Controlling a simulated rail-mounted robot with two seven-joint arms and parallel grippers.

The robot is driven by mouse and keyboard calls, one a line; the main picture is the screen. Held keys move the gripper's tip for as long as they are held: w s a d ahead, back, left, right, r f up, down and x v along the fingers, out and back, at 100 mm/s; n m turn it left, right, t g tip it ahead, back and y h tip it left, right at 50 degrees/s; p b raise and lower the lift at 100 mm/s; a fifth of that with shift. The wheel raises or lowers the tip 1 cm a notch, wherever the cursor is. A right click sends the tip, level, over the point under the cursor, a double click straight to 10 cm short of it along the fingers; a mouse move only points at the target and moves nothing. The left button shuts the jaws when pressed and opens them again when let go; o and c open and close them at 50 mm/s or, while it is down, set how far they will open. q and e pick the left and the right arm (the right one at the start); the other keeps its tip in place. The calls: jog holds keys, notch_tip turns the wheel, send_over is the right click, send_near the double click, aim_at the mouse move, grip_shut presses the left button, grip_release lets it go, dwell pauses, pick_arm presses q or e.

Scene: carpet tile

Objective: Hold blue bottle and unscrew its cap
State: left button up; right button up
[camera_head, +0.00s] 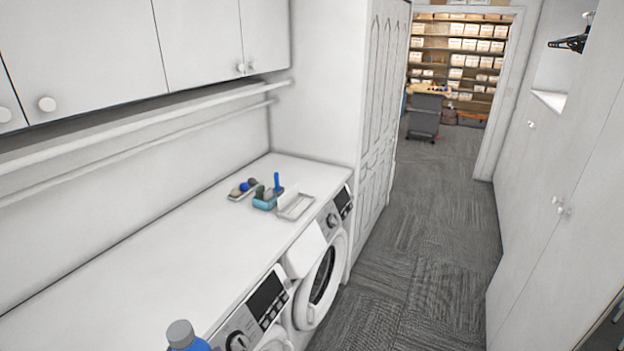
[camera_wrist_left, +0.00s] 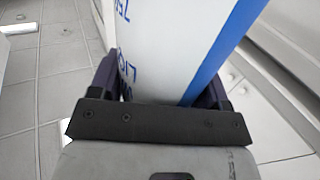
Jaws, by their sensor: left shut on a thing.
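The blue bottle (camera_head: 190,346) shows only its top at the bottom edge of the head view. Its grey cap (camera_head: 180,333) is on the bottle, which looks about upright. In the left wrist view, my left gripper (camera_wrist_left: 160,84) is shut on the blue bottle's body (camera_wrist_left: 165,45). The body shows a white face with blue lettering and a blue stripe, between the two dark fingers. The cap is out of the left wrist view. My left gripper is hidden below the head view's edge. My right gripper is not in view.
A long white counter (camera_head: 130,265) runs over two front-loading washers (camera_head: 320,275). A teal holder (camera_head: 264,202), a tray of small items (camera_head: 243,189) and an empty tray (camera_head: 296,207) stand at its far end. Grey carpet floor (camera_head: 420,260) is clear on the right.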

aim_at(174, 344)
pick_arm(q)
notch_tip(174, 344, up, 9)
jog(key=p, duration=0.6)
jog(key=shift+f+p, duration=0.2)
jog(key=shift+p, duration=0.2)
